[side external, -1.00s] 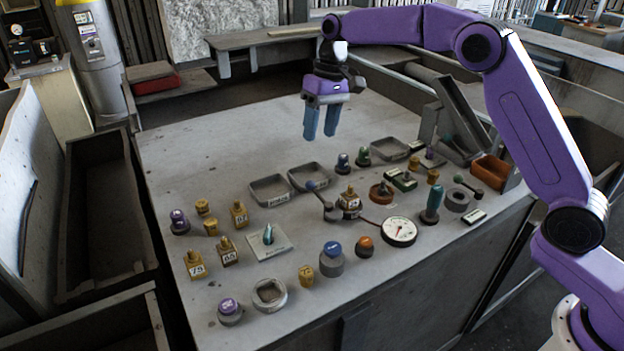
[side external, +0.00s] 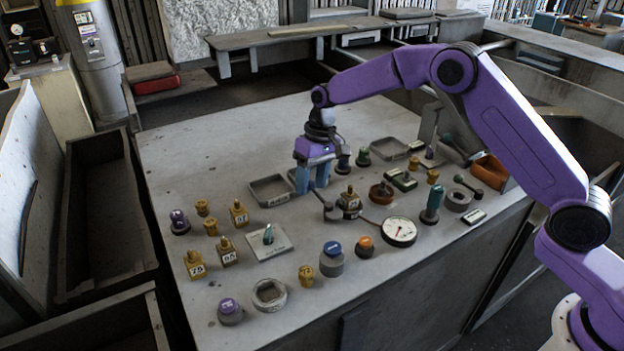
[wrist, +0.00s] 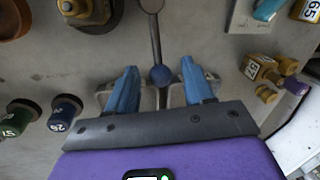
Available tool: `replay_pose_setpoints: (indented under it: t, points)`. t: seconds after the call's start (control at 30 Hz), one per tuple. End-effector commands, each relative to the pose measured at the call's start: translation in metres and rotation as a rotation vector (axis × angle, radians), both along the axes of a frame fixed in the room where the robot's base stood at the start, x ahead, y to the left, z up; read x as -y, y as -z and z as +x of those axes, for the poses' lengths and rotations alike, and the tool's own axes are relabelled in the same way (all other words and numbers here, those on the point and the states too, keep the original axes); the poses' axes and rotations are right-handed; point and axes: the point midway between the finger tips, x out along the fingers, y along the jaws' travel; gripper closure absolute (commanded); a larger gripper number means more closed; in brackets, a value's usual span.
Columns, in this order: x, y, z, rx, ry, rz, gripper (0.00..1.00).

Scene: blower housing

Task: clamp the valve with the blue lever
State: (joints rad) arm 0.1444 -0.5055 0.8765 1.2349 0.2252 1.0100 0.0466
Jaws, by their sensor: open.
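The blue-balled lever shows in the wrist view as a blue ball (wrist: 161,75) on a grey rod, running up to a grey hub at the top edge. In the side view its grey hub (side external: 333,214) sits beside a brass labelled block (side external: 349,203); my gripper largely hides the ball. My gripper (side external: 312,186) is low over the table, pointing down. Its two blue fingers (wrist: 160,66) are open, one on each side of the ball, with visible gaps. I cannot tell whether the fingertips are level with the ball.
A grey tray (side external: 253,185) lies left of my gripper, and another is partly hidden behind it. Dark blue (side external: 343,160) and green (side external: 363,153) knobs stand close to the right. A round gauge (side external: 413,231) lies to the front right. The back left of the table is clear.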

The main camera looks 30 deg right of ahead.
Motion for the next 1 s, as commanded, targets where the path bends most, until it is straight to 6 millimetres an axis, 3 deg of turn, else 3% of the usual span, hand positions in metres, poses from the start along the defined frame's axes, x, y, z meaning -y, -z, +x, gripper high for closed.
replay_pose_setpoints:
  t: [0.17,0.3,0.33,0.67,1.0]
  points:
    - [0.0,0.0,0.0,0.0,0.0,0.0,0.48]
    - [0.0,0.0,0.0,0.0,0.0,0.0,0.93]
    - [0.0,0.0,0.0,0.0,0.0,0.0,1.0]
    - [-0.002,-0.001,0.0,0.0,-0.024,0.0,1.0]
    - [-0.016,-0.001,-0.002,0.0,-0.22,0.0,1.0]
